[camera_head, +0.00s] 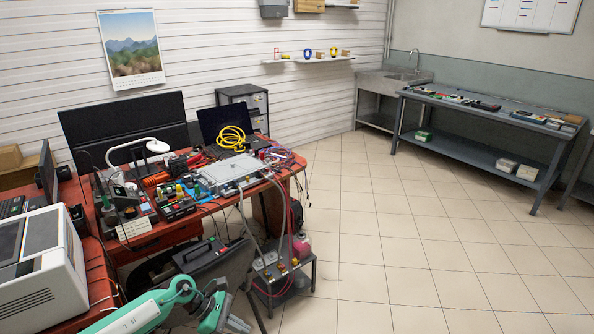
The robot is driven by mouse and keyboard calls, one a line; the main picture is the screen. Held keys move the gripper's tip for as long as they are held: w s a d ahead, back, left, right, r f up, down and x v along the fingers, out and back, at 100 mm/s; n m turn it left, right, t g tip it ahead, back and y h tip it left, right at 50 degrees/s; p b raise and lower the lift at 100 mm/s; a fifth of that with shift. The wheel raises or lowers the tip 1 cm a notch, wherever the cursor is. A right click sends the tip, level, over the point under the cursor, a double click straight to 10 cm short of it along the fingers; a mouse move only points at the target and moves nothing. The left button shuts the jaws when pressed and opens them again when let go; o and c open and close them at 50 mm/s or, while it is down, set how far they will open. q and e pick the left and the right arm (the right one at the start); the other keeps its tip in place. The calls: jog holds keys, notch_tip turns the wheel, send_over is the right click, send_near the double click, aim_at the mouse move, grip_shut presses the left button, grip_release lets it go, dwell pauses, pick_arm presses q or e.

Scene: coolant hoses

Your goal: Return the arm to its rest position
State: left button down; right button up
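My teal and white arm (160,308) comes in at the bottom left, in front of the bench, and bends down out of the picture. No gripper fingers show on it, and my other arm is out of view. A silver flat unit (232,169) lies on the cluttered red bench. Grey hoses (245,222) hang from its front edge down to a low cart (290,294) on the floor. Whether the hose ends are seated is too small to tell.
A white boxy machine (45,265) stands at the left, close to my arm. A dark chair or case (205,258) is under the bench front. A grey workbench (480,145) stands at the back right. The tiled floor (420,250) at the right is clear.

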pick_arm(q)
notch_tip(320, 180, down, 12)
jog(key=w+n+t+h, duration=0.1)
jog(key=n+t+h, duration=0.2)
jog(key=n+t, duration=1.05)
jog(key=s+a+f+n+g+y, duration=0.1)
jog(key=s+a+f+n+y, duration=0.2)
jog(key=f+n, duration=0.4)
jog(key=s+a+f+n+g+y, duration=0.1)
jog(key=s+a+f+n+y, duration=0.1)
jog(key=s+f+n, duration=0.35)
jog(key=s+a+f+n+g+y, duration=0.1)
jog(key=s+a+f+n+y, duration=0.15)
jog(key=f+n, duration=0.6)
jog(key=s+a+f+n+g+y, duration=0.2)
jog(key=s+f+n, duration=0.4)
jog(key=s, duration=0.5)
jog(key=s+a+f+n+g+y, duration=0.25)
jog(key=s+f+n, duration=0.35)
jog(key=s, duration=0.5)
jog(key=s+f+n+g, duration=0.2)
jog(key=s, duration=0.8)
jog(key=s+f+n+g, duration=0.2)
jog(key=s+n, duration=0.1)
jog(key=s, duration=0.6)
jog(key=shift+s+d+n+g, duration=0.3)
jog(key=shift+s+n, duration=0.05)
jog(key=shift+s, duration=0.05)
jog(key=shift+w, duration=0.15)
